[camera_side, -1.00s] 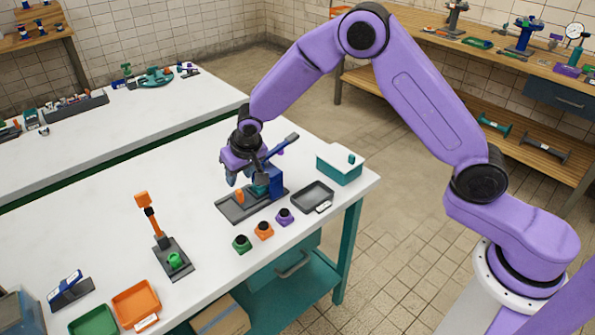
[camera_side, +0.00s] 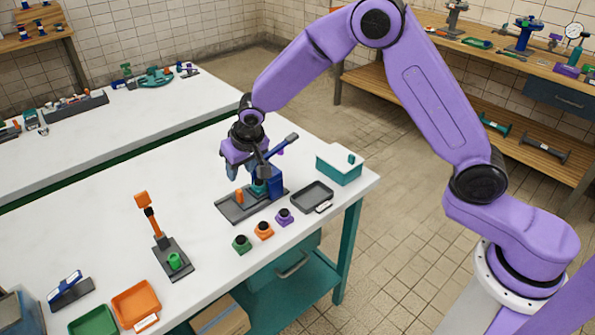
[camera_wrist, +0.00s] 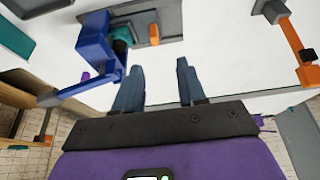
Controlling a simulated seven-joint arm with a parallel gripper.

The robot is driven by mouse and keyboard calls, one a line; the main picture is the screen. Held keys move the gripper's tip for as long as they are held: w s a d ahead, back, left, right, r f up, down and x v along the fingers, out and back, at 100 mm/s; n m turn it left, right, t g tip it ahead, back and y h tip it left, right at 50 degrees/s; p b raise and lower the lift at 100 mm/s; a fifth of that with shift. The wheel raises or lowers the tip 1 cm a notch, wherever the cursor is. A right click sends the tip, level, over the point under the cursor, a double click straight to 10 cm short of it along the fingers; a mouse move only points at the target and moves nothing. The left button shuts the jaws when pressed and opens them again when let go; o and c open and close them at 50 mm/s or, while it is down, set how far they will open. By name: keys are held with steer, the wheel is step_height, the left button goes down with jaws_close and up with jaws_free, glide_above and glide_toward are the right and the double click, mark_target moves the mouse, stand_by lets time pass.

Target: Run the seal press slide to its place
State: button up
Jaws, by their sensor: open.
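The seal press stands on a grey base plate (camera_side: 236,208) near the middle of the table, with a blue column (camera_side: 276,182) and a long lever reaching up to the right. An orange peg (camera_side: 239,196) and a teal part (camera_side: 258,187) sit on the base. In the wrist view the blue press (camera_wrist: 97,42), the teal part (camera_wrist: 120,34) and the orange peg (camera_wrist: 154,34) show at upper left. My gripper (camera_wrist: 158,70) is open, its two blue-grey fingers apart with only white table between them. In the side view it hangs above and behind the press, partly overlapping it.
A grey tray (camera_side: 313,193) and a teal box (camera_side: 342,168) stand right of the press. Green, orange and purple knobbed blocks (camera_side: 264,231) lie along the front edge. A second fixture with an orange lever (camera_side: 148,213) stands to the left. The table's back left is clear.

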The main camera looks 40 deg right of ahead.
steer(key=x, duration=1.3)
steer(key=shift+f, duration=0.1)
steer(key=a, duration=0.4)
steer(key=shift+a, duration=0.1)
steer(key=v, duration=1.8)
steer(key=s+d+r+n+g, duration=0.1)
steer(key=s+d+r+n, duration=0.1)
steer(key=s, duration=0.6)
steer(key=s+d+r+n, duration=0.3)
steer(key=s, duration=0.5)
steer(key=shift+s+d+n+g, duration=0.3)
steer(key=shift+s+n+g, duration=0.05)
steer(key=shift+n+g, duration=0.05)
steer(key=m+t, duration=0.2)
steer(key=m, duration=0.4)
glide_above(235, 200)
steer(key=s+a, duration=0.4)
steer(key=s, duration=0.4)
step_height(235, 200, down, 6)
steer(key=x, duration=1.6)
steer(key=shift+w+f, duration=0.15)
steer(key=shift+f, duration=0.15)
